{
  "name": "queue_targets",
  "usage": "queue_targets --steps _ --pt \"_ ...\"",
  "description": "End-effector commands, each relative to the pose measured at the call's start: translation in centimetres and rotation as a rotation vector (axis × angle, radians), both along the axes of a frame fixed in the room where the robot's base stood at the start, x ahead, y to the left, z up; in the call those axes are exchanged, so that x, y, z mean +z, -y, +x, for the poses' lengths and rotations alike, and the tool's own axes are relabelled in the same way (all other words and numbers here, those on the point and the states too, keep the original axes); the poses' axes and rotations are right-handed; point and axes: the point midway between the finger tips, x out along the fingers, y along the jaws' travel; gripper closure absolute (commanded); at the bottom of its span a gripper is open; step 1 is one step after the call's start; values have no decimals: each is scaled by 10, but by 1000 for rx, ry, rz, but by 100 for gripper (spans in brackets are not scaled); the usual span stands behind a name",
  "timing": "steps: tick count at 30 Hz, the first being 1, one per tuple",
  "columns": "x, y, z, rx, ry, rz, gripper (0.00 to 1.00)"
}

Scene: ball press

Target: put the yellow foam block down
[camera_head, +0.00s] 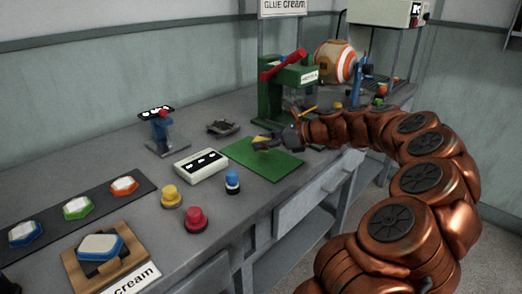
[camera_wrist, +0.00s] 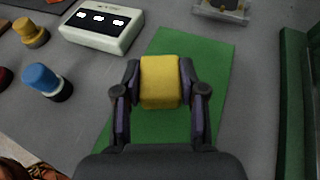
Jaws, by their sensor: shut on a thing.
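The yellow foam block (camera_wrist: 160,82) is between the two fingers of my gripper (camera_wrist: 160,92) in the wrist view. My gripper is shut on it, with a finger against its left and right sides. In the head view the block (camera_head: 260,139) is a small yellow shape, partly hidden by my gripper (camera_head: 268,145). The block and gripper are over the green mat (camera_wrist: 165,135), which also shows on the bench in the head view (camera_head: 275,166). I cannot tell whether the block touches the mat.
A white box with a dark display (camera_head: 201,165) and a blue-topped button (camera_head: 232,182) stand left of the mat. A green press with a red lever (camera_head: 278,100) stands behind it. Yellow (camera_head: 171,196) and red (camera_head: 196,219) knobs are nearer the front. Bare mat surrounds the block.

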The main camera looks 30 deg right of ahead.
Motion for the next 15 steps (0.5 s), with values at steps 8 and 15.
queue_targets --steps 8,15 --pt "-3 6 22 1 -1 1 78" --pt "-22 6 23 1 -2 0 78"
